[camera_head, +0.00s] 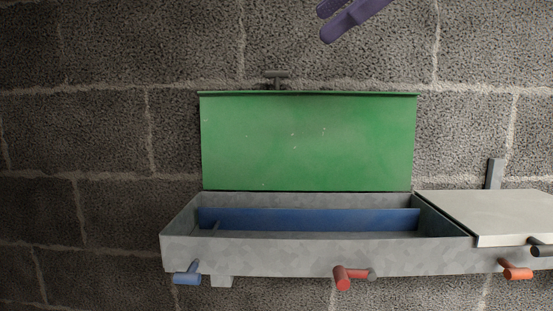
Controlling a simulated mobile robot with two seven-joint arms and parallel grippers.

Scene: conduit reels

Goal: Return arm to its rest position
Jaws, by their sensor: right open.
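My right gripper (325,23) shows as purple fingers at the top edge, right of centre. Its jaws are open, with nothing seen between them. It is above the raised green lid (305,142) and apart from it. The rest of my right arm is out of the picture. My left gripper is not in view.
A grey metal trough (270,250) runs along the block wall (80,140), with a blue strip (300,218) inside. A pale closed lid (500,212) covers its right part. Blue (187,273), red (344,278) and orange (517,270) handles stick out in front.

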